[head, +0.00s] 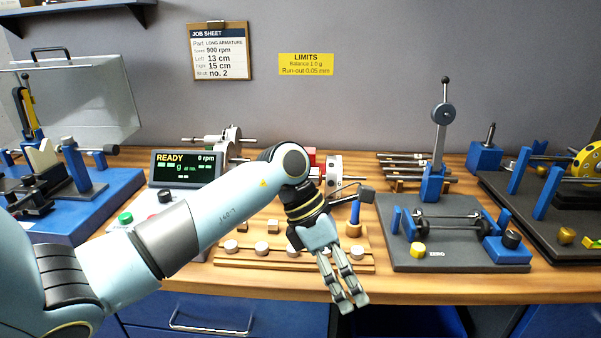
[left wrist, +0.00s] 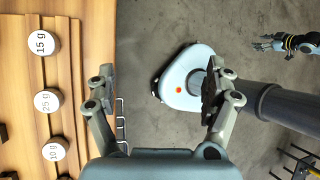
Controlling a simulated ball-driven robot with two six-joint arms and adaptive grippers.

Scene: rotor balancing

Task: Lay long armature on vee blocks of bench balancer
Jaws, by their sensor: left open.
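My left gripper (head: 343,287) is open and empty. It hangs over the front edge of the bench, in front of the weight rack, and its open fingers also show in the left wrist view (left wrist: 160,92). Rotors with steel shafts (head: 333,170) lie behind my left wrist, partly hidden; I cannot tell which is the long armature. My right gripper (left wrist: 268,43) shows small in the left wrist view, holding nothing visible.
A wooden rack (head: 290,258) holds round weights. A display (head: 186,168) reads READY, 0 rpm. A grey plate (head: 455,250) with a small roller fixture stands right of my gripper. Steel shafts (head: 410,160) lie behind. A job sheet (head: 220,55) hangs on the wall.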

